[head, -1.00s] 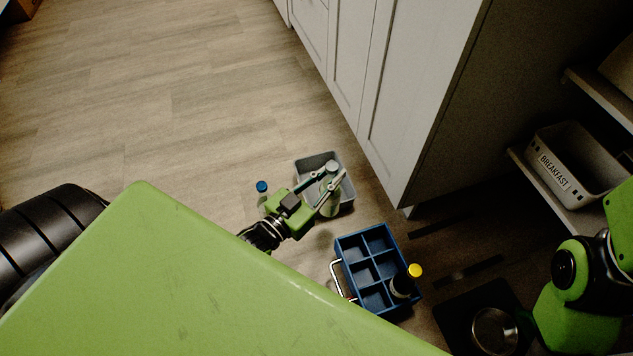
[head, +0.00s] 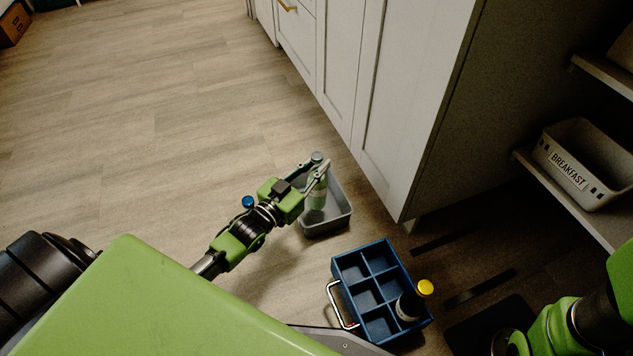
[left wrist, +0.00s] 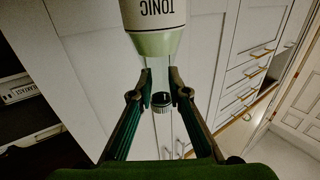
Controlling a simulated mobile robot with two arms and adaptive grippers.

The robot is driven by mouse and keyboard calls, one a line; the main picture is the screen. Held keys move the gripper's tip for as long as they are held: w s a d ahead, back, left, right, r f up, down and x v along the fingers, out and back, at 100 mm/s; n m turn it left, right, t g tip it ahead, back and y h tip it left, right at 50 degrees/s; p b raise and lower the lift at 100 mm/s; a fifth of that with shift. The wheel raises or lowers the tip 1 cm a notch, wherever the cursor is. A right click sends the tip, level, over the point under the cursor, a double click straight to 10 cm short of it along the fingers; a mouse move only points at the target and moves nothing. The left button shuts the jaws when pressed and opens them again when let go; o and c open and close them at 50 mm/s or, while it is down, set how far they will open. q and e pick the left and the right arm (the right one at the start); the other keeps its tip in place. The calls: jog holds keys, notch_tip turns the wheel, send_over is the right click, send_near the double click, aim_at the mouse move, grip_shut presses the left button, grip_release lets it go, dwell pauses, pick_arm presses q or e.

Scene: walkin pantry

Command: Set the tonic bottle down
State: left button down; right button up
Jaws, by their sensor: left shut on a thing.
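The tonic bottle (head: 317,192), pale green with a grey cap, is in my left gripper (head: 316,176). The head view shows the bottle roughly upright, overlapping the inside of a grey tub (head: 333,224) on the floor. I cannot tell whether its base touches the tub's bottom. My right arm is at the lower right; its fingers do not show.
A blue divided caddy (head: 361,265) with a metal handle stands nearby, a yellow-capped bottle (head: 408,302) in one compartment. A blue-capped bottle (head: 248,202) is mostly hidden by my left arm. Cabinets and a shelf with a BREAKFAST bin (head: 573,170) flank the right.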

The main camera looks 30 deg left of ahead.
pick_arm(q)
jog(key=shift+w+a+f+b, duration=0.2)
jog(key=shift+w+f+b, duration=0.2)
jog(key=shift+f, duration=0.1)
jog(key=shift+w+a+f+b, duration=0.2)
jog(key=shift+w+f+b, duration=0.15)
jog(key=shift+f, duration=0.1)
notch_tip(320, 180, down, 3)
jog(key=shift+w+f+b, duration=0.1)
jog(key=shift+w+b, duration=0.05)
jog(key=shift+b, duration=0.95)
jog(key=c, duration=2.3)
grip_release()
jog(key=shift+f, duration=0.3)
jog(key=shift+c, duration=0.2)
jog(key=o, duration=0.4)
jog(key=shift+r, duration=0.15)
